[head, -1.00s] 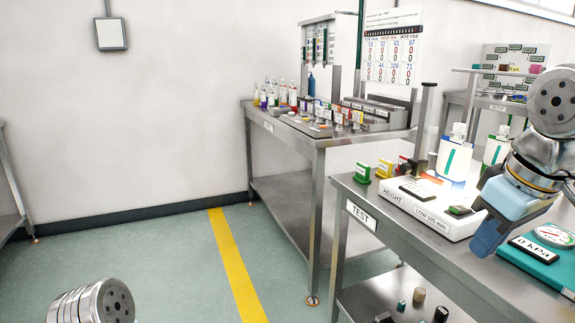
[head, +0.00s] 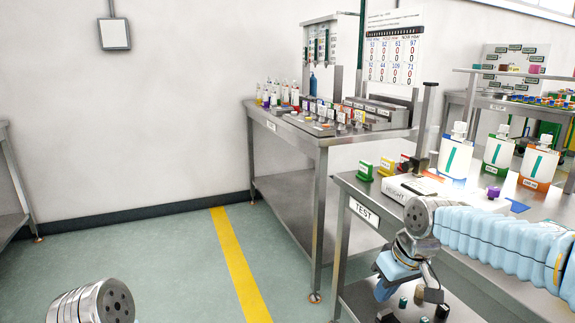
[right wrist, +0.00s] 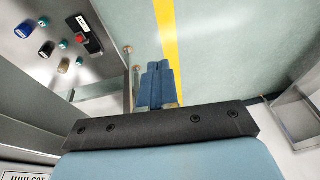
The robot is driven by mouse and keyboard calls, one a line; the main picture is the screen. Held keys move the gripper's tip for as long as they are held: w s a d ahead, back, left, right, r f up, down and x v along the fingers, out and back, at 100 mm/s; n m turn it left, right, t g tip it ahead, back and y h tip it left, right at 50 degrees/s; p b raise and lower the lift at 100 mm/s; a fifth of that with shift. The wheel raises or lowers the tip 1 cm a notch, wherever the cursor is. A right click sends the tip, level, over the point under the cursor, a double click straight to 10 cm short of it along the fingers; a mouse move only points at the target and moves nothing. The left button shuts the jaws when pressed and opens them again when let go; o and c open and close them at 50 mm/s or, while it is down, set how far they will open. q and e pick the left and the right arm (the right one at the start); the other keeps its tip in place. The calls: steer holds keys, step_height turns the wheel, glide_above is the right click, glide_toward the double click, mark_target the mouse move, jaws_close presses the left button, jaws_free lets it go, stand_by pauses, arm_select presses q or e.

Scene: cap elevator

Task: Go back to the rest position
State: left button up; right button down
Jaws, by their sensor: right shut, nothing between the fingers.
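My right gripper (head: 384,288) hangs low in front of the TEST table's front edge in the head view, pointing down. In the right wrist view its two blue fingers (right wrist: 158,72) lie together, shut and empty, above the floor. My right arm reaches in from the right across the table front and hides part of it. Of my left arm only a grey joint shows at the lower left of the head view; its gripper is out of the picture.
The TEST table (head: 343,192) carries a height gauge (head: 405,189), several white bottles (head: 455,158) and small coloured blocks. Its lower shelf holds small caps, also seen in the right wrist view (right wrist: 48,48). Another steel table (head: 318,143) stands behind. Floor with a yellow stripe (head: 238,265) is clear at left.

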steer(key=a+f+g+y, duration=0.1)
steer(key=a+f, duration=0.3)
steer(key=f, duration=1.1)
steer(key=s+a+f+m, duration=0.2)
steer(key=s+f+m, duration=0.1)
steer(key=s+f, duration=0.6)
steer(key=s+a+f+m+y, duration=0.1)
steer(key=s+a+f+m, duration=0.1)
steer(key=s+f, duration=0.8)
step_height(320, 180, down, 6)
steer(key=shift+a+f+m+g, duration=0.15)
steer(key=shift+a+m+g, duration=0.25)
steer(key=shift+a, duration=0.3)
